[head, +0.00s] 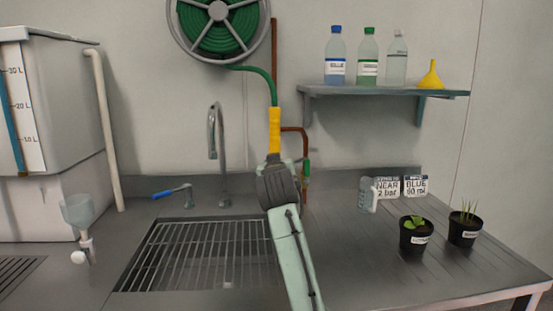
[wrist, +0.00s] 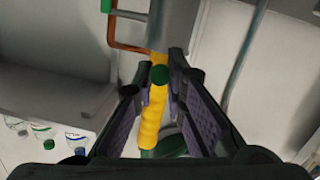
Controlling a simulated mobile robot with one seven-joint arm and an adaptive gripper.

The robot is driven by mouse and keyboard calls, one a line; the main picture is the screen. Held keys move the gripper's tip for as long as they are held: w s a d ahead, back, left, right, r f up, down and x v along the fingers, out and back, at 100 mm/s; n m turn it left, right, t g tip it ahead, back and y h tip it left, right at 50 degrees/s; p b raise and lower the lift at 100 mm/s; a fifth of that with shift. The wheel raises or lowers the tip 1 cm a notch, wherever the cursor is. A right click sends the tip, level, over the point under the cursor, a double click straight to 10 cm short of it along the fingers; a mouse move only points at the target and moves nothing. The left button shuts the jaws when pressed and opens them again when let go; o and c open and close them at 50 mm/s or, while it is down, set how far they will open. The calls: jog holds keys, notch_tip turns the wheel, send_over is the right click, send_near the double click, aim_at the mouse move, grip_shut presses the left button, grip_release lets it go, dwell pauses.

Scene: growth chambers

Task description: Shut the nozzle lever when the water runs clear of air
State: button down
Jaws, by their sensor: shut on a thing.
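A yellow nozzle grip (head: 275,130) hangs upright on the end of the green hose (head: 262,72), above the back of the sink. My gripper (head: 274,158) is at the lower end of the yellow grip and shut on it. I cannot make out the nozzle's lever; my gripper hides the lower end. No running water or air bubbles can be made out.
The grated sink (head: 200,255) lies below, with a curved tap (head: 214,130) and blue-handled lever (head: 172,193) left of my arm. A copper pipe (head: 305,150) stands close right. Further right are a measuring jug (head: 370,196), signs (head: 388,190) and potted plants (head: 415,238).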

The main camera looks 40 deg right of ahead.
notch_tip(320, 180, up, 2)
jog(key=g+y+p, duration=0.1)
jog(key=g+p, duration=0.1)
jog(key=p, duration=0.2)
jog(key=shift+a+y, duration=0.1)
jog(key=shift+y, duration=0.2)
jog(key=shift+r+g+y, duration=0.25)
jog(key=shift+g+y, duration=0.35)
jog(key=shift+g, duration=0.4)
jog(key=shift+w+r+n+g+y, duration=0.25)
jog(key=shift+r+g+y, duration=0.2)
jog(key=shift+g+y, duration=0.4)
jog(key=shift+d+g, duration=0.2)
jog(key=shift+g, duration=0.05)
jog(key=c, duration=1.6)
grip_release()
